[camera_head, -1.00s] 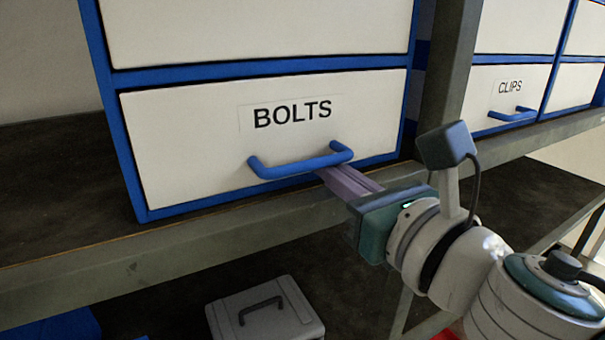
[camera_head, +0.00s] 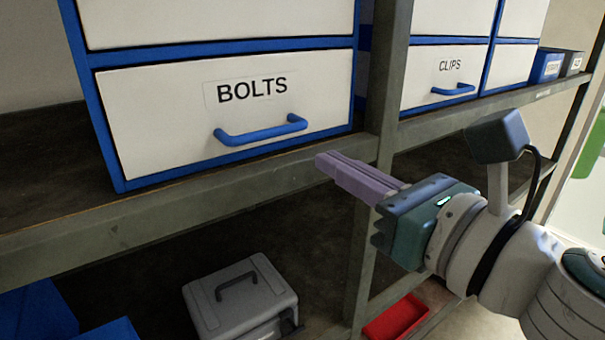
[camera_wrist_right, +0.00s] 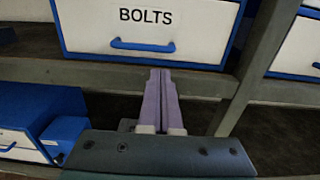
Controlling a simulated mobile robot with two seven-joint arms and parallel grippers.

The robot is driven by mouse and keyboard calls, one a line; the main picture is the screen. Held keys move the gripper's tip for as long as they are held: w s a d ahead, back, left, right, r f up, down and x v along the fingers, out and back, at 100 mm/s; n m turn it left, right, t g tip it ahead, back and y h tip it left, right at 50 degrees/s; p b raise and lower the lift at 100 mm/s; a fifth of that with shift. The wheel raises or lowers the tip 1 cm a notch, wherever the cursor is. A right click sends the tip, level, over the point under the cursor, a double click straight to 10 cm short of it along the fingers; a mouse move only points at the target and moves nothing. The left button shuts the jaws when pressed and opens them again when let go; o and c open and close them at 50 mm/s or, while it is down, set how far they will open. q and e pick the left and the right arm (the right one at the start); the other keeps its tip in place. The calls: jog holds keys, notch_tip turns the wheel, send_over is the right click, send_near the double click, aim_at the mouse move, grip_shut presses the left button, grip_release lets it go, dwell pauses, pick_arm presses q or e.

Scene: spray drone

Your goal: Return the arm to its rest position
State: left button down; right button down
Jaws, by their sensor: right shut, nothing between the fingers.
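My right gripper (camera_head: 328,164) is shut with nothing between its purple fingers. It is in front of the shelf edge, to the right of and a little below the blue handle (camera_head: 261,130) of the BOLTS drawer (camera_head: 170,118), and apart from it. The BOLTS drawer appears closed. In the right wrist view the shut fingers (camera_wrist_right: 160,75) point at the shelf edge below the BOLTS drawer (camera_wrist_right: 195,30) and its handle (camera_wrist_right: 142,46). My left gripper is not in view.
The metal shelf edge (camera_head: 200,200) and a shelf post (camera_head: 385,70) are close to the gripper. A CLIPS drawer (camera_head: 425,75) is behind the post. On the lower level are a grey case (camera_head: 205,300), a red bin (camera_head: 398,318) and blue boxes (camera_head: 35,310).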

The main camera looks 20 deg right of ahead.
jog(key=s+d+f+m+g+h+p, duration=0.1)
jog(key=s+d+f+m+g+h, duration=0.3)
jog(key=m, duration=0.9)
jog(key=s+d+f+m+g+h, duration=0.15)
jog(key=s+d+m+h, duration=0.4)
jog(key=m, duration=0.65)
jog(key=s+a+f+m+g+y+p, duration=0.1)
jog(key=s+a+f+m+g+y, duration=0.1)
jog(key=s+m+g, duration=0.3)
jog(key=s+a+f+m+g+y+p, duration=0.1)
jog(key=s+a+f+m+g+y, duration=0.15)
jog(key=s+m, duration=0.4)
notch_tip(320, 180, up, 38)
jog(key=s+m+p, duration=0.1)
jog(key=s+p, duration=0.1)
jog(key=p, duration=3.5)
jog(key=shift+a+f+g+p, duration=0.15)
jog(key=shift+f+g+p, duration=0.1)
jog(key=shift+g+p, duration=0.05)
jog(key=shift+s, duration=0.1)
